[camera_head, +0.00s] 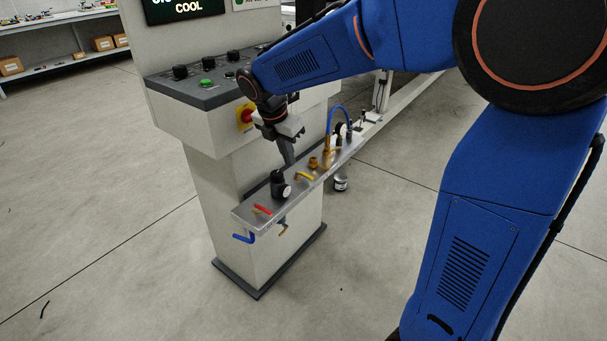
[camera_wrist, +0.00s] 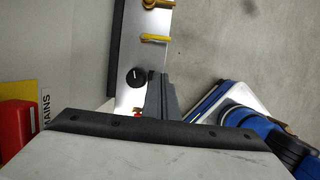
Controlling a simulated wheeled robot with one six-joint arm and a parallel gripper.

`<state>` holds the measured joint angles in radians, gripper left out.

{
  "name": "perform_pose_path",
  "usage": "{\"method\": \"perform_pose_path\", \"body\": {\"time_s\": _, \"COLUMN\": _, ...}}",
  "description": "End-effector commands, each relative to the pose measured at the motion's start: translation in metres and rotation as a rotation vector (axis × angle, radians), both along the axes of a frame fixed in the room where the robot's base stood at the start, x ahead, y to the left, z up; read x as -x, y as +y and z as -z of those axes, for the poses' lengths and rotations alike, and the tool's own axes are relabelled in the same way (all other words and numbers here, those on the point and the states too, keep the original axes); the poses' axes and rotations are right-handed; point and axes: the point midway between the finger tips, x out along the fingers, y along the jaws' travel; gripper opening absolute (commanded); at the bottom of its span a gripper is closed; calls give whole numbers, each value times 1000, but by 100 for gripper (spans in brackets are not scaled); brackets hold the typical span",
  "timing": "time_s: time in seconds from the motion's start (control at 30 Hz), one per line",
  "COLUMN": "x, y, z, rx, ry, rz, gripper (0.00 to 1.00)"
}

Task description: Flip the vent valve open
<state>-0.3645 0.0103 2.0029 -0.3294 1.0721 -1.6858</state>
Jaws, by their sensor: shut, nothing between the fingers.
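A narrow metal shelf (camera_head: 240,216) on the front of the machine carries several valves, and no label shows which is the vent valve. A red lever (camera_head: 262,209) lies at its near end, a yellow lever (camera_head: 304,176) farther along, and a blue lever (camera_head: 243,238) hangs below the near end. My gripper (camera_head: 290,161) is shut and empty, pointing down above the shelf, behind the black regulator (camera_head: 278,182). In the wrist view my fingers (camera_wrist: 156,78) are together beside the regulator's round black part (camera_wrist: 136,77). Only a sliver of red (camera_wrist: 137,114) shows there, and yellow levers (camera_wrist: 154,38) lie beyond.
The machine's control panel (camera_head: 205,92) with knobs and a red-and-yellow switch (camera_head: 245,116) stands close behind my gripper. A blue hose (camera_head: 331,116) and brass fittings (camera_head: 313,163) rise farther along the shelf. A small can (camera_head: 340,184) stands below. The floor in front is clear.

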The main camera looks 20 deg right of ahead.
Motion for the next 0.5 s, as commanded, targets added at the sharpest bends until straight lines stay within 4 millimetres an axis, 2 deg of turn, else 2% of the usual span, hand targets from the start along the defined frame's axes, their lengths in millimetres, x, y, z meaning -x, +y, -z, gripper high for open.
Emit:
{"method": "perform_pose_path", "body": {"time_s": 0.27, "x": -2, "y": -3, "z": 12, "rx": 1, "ry": 1, "rz": 2, "gripper": 0}}
{"method": "perform_pose_path", "body": {"time_s": 0.5, "x": -8, "y": -13, "z": 50, "rx": 1, "ry": 3, "rz": 2, "gripper": 0}}
